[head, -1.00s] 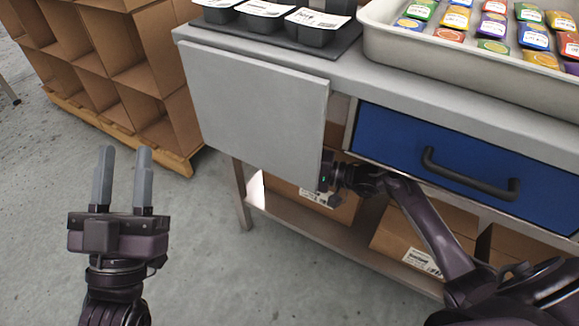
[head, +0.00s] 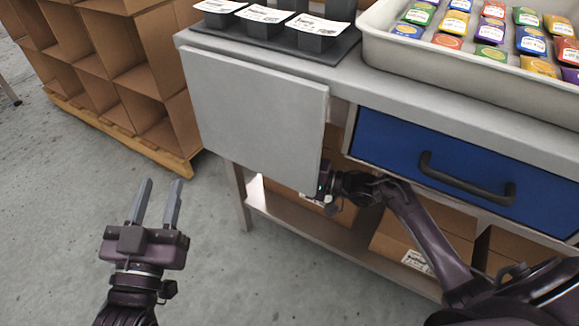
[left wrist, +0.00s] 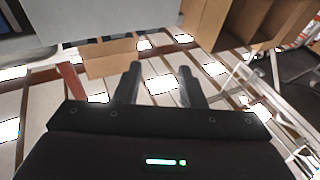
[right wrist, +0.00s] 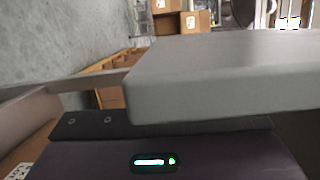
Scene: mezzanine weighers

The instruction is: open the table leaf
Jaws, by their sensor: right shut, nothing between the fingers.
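The table leaf (head: 255,115) is a plain light-grey panel hanging from the front edge of the grey table (head: 345,82), slanting down and outward. My right gripper (head: 324,184) is at the leaf's lower right corner. Its fingers are hidden behind the leaf. In the right wrist view the leaf (right wrist: 225,80) is a thick grey slab close in front of the gripper body, covering the fingers. My left gripper (head: 158,203) is open and empty over the floor, to the left of the leaf and apart from it. It also shows open in the left wrist view (left wrist: 160,85).
A blue drawer (head: 450,165) with a black handle is right of the leaf. On the tabletop stand a dark tray (head: 330,55) with black tubs and a pale tray (head: 400,65) of coloured packets. Cardboard boxes (head: 415,225) fill the lower shelf.

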